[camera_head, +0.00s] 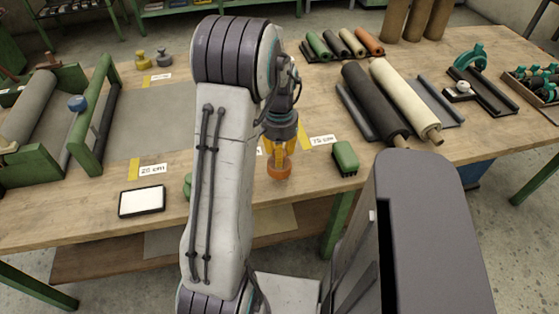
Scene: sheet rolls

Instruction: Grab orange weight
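The orange weight (279,169) stands on the wooden table near its front edge, just right of my arm. My gripper (279,156) points down over it, and its yellow fingers are at the top of the weight. The fingers hide the weight's upper part. I cannot tell whether they are closed on it or only around it. The weight appears to rest on the table.
A green block (345,158) sits to the right, and a black-framed white tablet (142,201) to the left. Yellow and grey weights (144,60) (164,57) stand at the back left. Dark and cream rolls (375,100) (405,98) lie right. A green-framed roller stand (93,121) is left.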

